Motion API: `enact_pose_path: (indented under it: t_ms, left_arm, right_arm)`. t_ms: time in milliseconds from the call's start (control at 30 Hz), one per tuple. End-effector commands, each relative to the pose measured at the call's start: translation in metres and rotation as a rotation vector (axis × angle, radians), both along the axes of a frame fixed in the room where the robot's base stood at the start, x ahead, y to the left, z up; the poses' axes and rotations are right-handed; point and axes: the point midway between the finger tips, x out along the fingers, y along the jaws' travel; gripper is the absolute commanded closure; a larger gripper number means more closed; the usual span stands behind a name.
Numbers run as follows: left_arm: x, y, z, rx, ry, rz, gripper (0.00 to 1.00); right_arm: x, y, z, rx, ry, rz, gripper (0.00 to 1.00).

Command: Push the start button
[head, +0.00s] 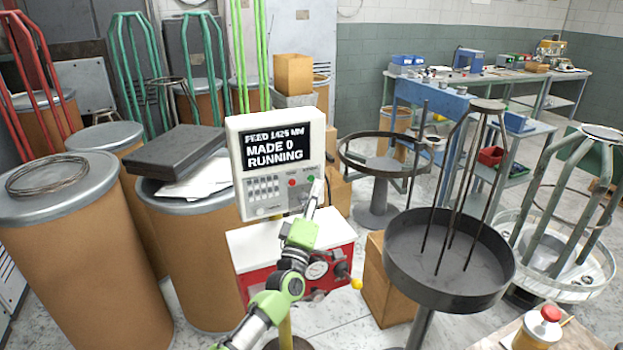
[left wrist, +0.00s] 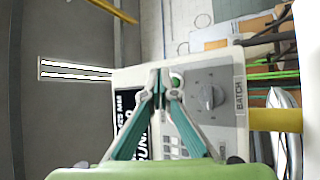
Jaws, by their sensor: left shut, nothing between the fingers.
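The white control panel (head: 277,165) stands in the middle of the head view. Its screen (head: 275,147) reads "FEED 1425 MM, MADE 0, RUNNING". A red button (head: 292,182) sits below the screen. A small green spot (head: 311,178) to its right appears to be the start button, partly hidden by my fingers. My left gripper (head: 316,186) is shut and empty at the panel's lower right; I cannot tell whether it touches the button. In the left wrist view, the shut left fingers (left wrist: 166,78) lie over the panel (left wrist: 225,75), beside its grey knob (left wrist: 212,97). My right gripper is out of view.
Brown drums (head: 75,235) crowd the left, one bearing a dark box (head: 175,150). A round dark tray with upright rods (head: 450,265) stands at right. A red and white machine body (head: 255,255) is under the panel. Workbenches (head: 470,80) stand at the back right.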

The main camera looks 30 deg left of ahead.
Motion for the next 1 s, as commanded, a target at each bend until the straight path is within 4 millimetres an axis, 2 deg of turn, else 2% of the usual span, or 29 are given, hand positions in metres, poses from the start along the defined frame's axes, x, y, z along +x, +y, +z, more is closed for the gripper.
enact_pose_path:
  t_ms: [100, 400, 1000]
  left_arm:
    - [-0.008, -0.011, 0.003, -0.002, 0.002, -0.001, 1.00]
    - [-0.025, -0.031, 0.002, -0.002, 0.001, -0.001, 1.00]
    - [-0.027, -0.034, 0.000, -0.001, 0.000, 0.000, 1.00]
  right_arm:
    - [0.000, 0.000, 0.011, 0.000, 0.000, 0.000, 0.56]
    - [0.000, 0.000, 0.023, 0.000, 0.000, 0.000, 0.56]
    - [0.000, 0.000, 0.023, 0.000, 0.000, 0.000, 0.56]
